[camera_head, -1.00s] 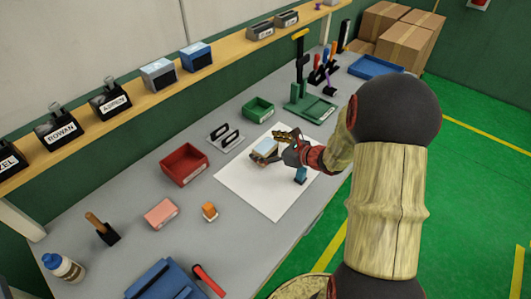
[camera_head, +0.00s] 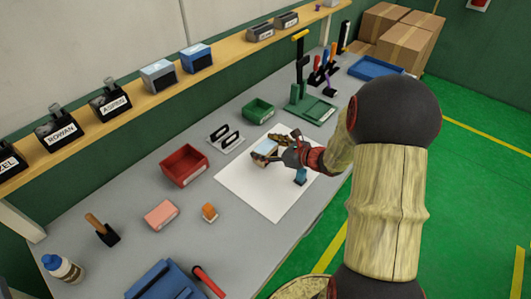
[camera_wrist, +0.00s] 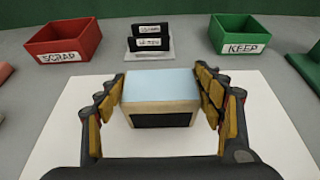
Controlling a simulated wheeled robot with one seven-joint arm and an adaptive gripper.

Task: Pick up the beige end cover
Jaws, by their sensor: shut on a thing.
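The beige end cover (camera_wrist: 160,104) is a boxy piece with a pale blue top and a dark front opening. It sits between the two fingers of my gripper (camera_wrist: 162,100), which touch its left and right sides in the wrist view. In the head view the cover (camera_head: 264,152) is over the white sheet (camera_head: 240,195), partly hidden by my gripper (camera_head: 275,150). I cannot see a clear gap between the cover and the sheet.
The red SCRAP bin (camera_wrist: 65,42) and green KEEP bin (camera_wrist: 238,36) stand behind, with a black-slotted holder (camera_wrist: 149,42) between them.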

